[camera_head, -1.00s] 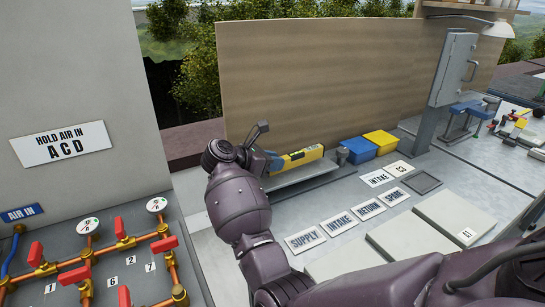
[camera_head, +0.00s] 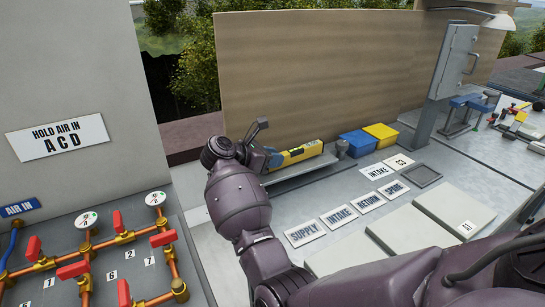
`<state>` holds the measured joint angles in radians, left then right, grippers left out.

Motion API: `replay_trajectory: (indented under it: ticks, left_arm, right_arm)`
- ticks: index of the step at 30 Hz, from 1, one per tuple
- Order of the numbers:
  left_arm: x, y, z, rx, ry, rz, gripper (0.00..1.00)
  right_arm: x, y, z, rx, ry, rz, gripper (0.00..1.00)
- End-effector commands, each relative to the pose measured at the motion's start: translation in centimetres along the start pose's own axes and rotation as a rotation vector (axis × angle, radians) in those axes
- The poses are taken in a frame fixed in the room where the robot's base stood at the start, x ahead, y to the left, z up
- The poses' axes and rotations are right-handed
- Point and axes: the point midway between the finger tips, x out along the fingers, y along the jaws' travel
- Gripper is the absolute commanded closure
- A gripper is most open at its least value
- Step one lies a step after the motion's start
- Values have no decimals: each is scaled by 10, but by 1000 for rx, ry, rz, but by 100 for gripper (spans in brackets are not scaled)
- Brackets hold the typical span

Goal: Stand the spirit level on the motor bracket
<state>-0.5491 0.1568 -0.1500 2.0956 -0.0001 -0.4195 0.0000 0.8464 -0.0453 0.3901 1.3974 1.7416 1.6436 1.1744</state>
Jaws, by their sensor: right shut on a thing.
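The yellow spirit level (camera_head: 300,153) has a dark section near its right end and extends along the grey ledge-like bracket (camera_head: 303,173) in front of the tan panel. My right gripper (camera_head: 264,157) is at the level's left end and shut on it. The wrist and forearm hide much of the fingers and that end of the level. The level is close above or on the bracket; I cannot tell whether it touches. My left gripper is not in view.
A grey cylindrical post (camera_head: 342,149) stands at the bracket's right end, with a blue bin (camera_head: 358,144) and a yellow bin (camera_head: 381,135) beyond. Labelled plates (camera_head: 340,217) lie in front. Red-handled valves (camera_head: 118,221) and pipes stand at left.

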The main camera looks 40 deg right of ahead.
Motion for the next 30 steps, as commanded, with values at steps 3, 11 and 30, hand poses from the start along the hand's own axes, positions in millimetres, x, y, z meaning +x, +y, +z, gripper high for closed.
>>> replay_trajectory:
  ticks: [3,11,30]
  left_arm:
    - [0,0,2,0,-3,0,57]
    - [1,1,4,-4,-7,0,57]
    - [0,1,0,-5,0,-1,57]
  right_arm:
    - [0,0,-1,1,-1,0,100]
    - [2,0,-4,1,-1,0,100]
    - [0,0,1,2,0,1,47]
